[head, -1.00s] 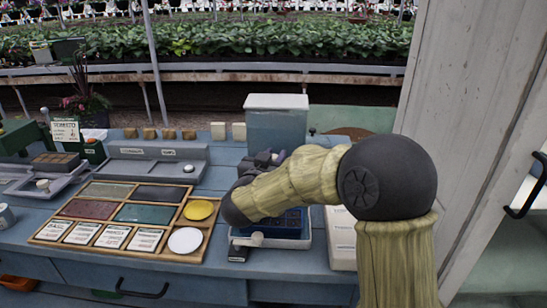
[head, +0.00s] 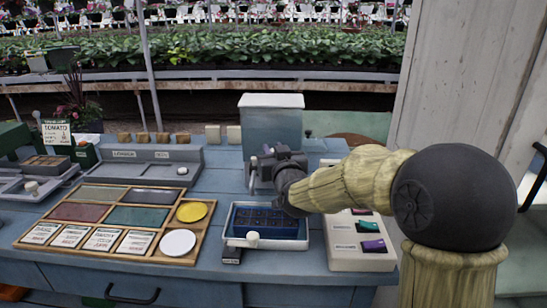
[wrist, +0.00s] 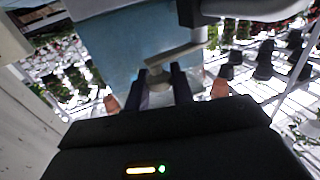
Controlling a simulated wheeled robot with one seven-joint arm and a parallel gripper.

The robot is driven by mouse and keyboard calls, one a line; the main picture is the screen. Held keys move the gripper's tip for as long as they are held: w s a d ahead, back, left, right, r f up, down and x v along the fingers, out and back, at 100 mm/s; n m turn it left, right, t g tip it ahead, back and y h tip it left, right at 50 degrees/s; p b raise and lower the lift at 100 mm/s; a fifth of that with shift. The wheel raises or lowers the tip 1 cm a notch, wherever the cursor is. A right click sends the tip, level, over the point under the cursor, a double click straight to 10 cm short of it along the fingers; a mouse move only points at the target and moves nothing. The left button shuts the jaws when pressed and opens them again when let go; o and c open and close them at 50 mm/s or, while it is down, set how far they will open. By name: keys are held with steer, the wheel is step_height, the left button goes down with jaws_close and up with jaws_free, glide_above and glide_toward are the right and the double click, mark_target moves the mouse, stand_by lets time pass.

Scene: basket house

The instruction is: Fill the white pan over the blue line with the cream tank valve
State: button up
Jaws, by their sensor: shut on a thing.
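The tank (head: 272,130), blue-grey with a white lid, stands at the back of the bench. The white pan (head: 228,241) sits in front of it, around a blue cell tray (head: 268,222); a cream knob (head: 253,236) is at its front. I cannot make out the blue line or the water level. My gripper (head: 262,168) is at the tank's lower front. In the wrist view, my gripper (wrist: 161,85) is shut on the cream tank valve (wrist: 172,56), whose pale handle reaches up to the right. The fingers partly hide the valve.
A wooden tray (head: 107,250) with coloured panels, seed packets and yellow and white discs lies to the left. A white box (head: 345,261) with coloured switches is right of the pan. A pale wall (head: 470,70) stands at the right.

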steer(key=shift+w+d+f+n+y, duration=0.1)
steer(key=shift+w+n+y, duration=0.15)
steer(key=shift+n+y, duration=0.25)
steer(key=shift+g+y, duration=0.3)
steer(key=shift+y, duration=0.1)
steer(key=o, duration=0.9)
steer(key=shift+w, duration=0.1)
steer(key=shift+o, duration=0.2)
steer(key=p+v, duration=0.1)
steer(key=v, duration=1.6)
steer(key=shift+p, duration=0.3)
steer(key=shift+d, duration=0.15)
